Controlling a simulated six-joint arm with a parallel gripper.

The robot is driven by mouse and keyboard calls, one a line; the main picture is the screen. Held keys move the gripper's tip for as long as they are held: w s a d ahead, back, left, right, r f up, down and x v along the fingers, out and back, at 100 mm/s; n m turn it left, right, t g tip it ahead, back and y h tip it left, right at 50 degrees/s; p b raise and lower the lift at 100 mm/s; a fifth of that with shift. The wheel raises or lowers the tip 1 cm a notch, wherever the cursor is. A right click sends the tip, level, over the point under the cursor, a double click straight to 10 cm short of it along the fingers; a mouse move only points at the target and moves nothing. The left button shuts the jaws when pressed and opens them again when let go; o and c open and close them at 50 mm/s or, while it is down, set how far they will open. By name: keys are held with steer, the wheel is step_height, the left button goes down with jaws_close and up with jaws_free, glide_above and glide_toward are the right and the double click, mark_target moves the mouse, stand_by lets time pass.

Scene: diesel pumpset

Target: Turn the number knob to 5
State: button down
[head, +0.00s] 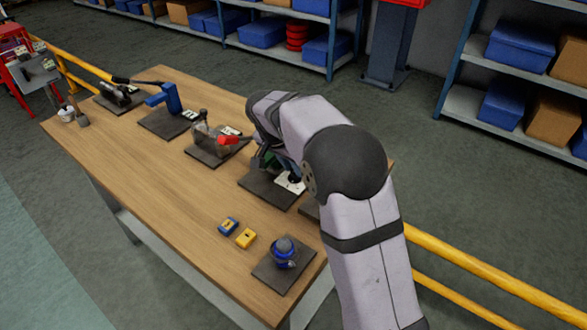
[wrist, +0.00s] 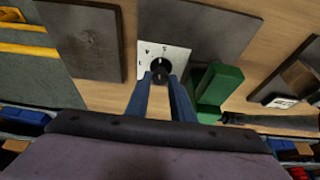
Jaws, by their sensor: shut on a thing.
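The number knob (wrist: 160,66) is a round black knob on a white dial plate (wrist: 177,52) with small dark marks around it. The marks are too small to read surely, so I cannot tell which number the knob points to. My gripper (wrist: 161,78) has two blue fingers, shut on the knob from its near side in the wrist view. In the head view, the white dial plate (head: 287,184) shows at the edge of a dark base plate, and my arm hides much of the knob and gripper.
A green block (wrist: 218,85) stands close right of the fingers in the wrist view. The wooden table (head: 170,215) bears a blue valve-like part (head: 284,250), a yellow block (head: 246,238), a blue block (head: 228,226) and a red-handled fixture (head: 212,142). The table's front left is clear.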

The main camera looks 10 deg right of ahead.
steer(key=shift+w+a+m+g+h, duration=0.15)
steer(key=shift+m+g+h, duration=0.2)
steer(key=shift+m, duration=0.95)
steer(key=shift+g, duration=0.25)
steer(key=c, duration=1.5)
jaws_free()
steer(key=shift+c, duration=0.2)
steer(key=shift+r, duration=0.1)
steer(key=v, duration=0.7)
steer(key=shift+b, duration=0.35)
steer(key=shift+r, duration=0.1)
